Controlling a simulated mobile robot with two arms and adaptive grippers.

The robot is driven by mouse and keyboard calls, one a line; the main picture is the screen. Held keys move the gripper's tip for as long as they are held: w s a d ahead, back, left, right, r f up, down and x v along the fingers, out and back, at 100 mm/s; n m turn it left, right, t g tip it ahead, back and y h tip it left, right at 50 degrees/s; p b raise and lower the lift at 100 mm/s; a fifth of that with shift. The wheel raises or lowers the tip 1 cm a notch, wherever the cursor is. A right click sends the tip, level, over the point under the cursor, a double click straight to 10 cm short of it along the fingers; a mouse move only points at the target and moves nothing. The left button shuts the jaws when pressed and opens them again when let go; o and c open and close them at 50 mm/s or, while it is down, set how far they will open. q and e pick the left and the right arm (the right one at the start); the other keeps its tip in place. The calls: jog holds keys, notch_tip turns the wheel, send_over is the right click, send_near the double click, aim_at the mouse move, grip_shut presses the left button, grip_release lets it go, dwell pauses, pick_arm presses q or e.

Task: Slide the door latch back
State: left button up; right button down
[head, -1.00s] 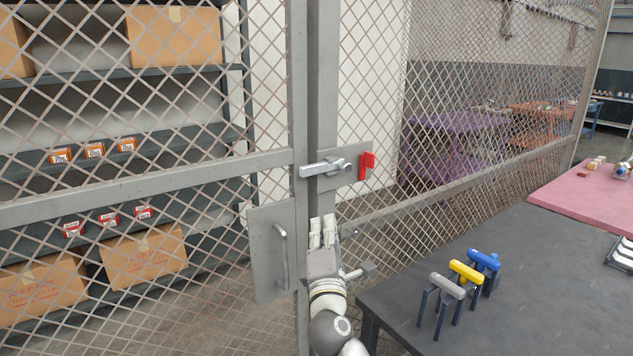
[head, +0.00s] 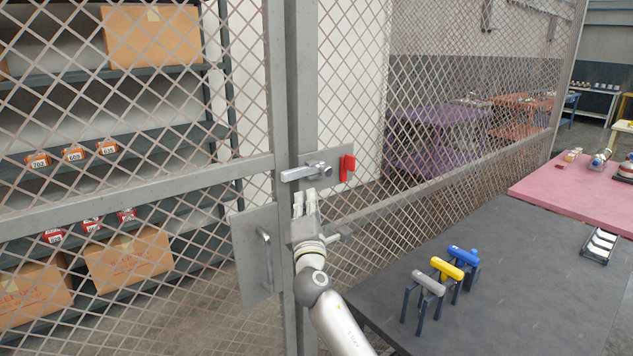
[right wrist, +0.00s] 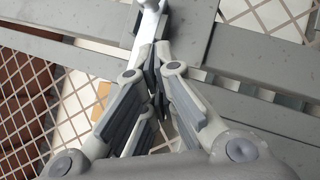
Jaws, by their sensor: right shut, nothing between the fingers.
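The door latch (head: 306,172) is a silver bar lying across the gap between the mesh door's frame and the post, and its end also shows at the top of the right wrist view (right wrist: 150,18). A red piece (head: 347,168) sits on the latch plate to its right. My right gripper (head: 305,194) points up just below the latch, with its fingers shut and empty. In the right wrist view its fingertips (right wrist: 157,68) meet close to the bar; I cannot tell whether they touch it. My left gripper is not in view.
A door handle (head: 266,258) on a grey plate is left of my right arm. A dark table (head: 520,265) with grey, yellow and blue T-handled tools (head: 446,267) stands at the right. Shelves (head: 110,140) with boxes are behind the mesh.

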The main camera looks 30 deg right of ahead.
aim_at(316, 172)
jog(key=d+r+p, duration=0.1)
jog(key=w+d+p, duration=0.1)
jog(key=d, duration=0.1)
jog(key=shift+w+r, duration=0.2)
jog(key=shift+r, duration=0.2)
jog(key=shift+d+r, duration=0.15)
jog(key=shift+d, duration=0.25)
jog(key=shift+w, duration=0.1)
jog(key=shift+d, duration=0.2)
jog(key=d+b, duration=0.1)
jog(key=d, duration=0.4)
jog(key=shift+w+d, duration=0.15)
jog(key=shift+d, duration=0.25)
